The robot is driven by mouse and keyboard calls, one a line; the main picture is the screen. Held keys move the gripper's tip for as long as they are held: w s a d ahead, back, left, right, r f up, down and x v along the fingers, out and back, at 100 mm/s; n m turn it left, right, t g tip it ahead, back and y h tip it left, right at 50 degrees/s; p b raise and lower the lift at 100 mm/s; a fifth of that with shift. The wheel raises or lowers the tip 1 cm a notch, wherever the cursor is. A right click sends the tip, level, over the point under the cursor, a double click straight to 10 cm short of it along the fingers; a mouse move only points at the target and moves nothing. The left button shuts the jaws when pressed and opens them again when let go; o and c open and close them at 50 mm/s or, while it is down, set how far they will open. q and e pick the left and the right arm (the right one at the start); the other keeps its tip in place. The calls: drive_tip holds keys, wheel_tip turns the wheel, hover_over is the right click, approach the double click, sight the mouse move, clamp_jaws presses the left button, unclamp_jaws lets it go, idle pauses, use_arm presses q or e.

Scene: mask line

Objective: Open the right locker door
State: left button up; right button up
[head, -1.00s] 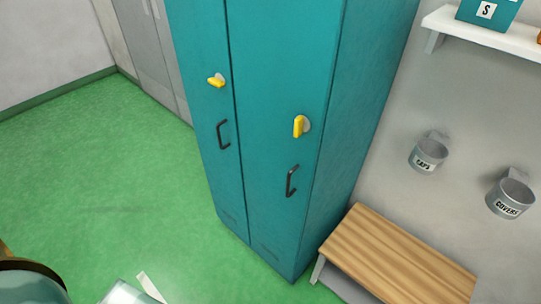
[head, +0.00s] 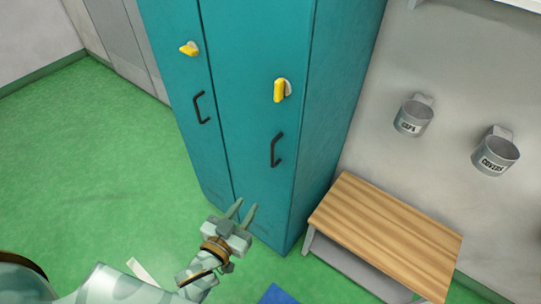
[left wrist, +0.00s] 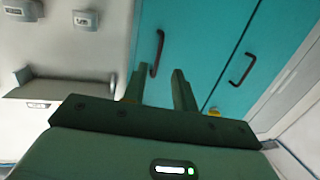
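The right locker door (head: 255,110) is teal and closed, with a dark bar handle (head: 276,150) and a yellow knob (head: 282,90) standing upright above it. The left locker door (head: 178,95) beside it is also closed. My left gripper (head: 244,206) is open and empty, its fingers pointing up toward the lower part of the right door. In the head view it is below the handle and apart from it. In the left wrist view, which is turned over, the right door's handle (left wrist: 157,52) shows just beyond the open fingers. My right gripper is not in view.
A wooden bench (head: 385,235) stands right of the locker. Two grey wall cups, caps (head: 412,117) and covers (head: 495,155), hang above it. A blue object (head: 278,295) shows at the bottom edge. Green floor (head: 90,170) is clear to the left.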

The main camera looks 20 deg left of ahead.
sight(272, 154)
use_arm(q)
drive_tip(key=shift+t, duration=0.6)
drive_tip(key=w+r, duration=0.1)
drive_tip(key=w, duration=0.4)
drive_tip(key=w+d+r+b, duration=0.1)
drive_tip(key=w, duration=0.5)
drive_tip(key=w+d+r+b, duration=0.1)
drive_tip(key=w+r, duration=0.1)
drive_tip(key=w, duration=0.3)
drive_tip(key=shift+w+d, duration=0.15)
drive_tip(key=shift+w, duration=0.2)
clamp_jaws()
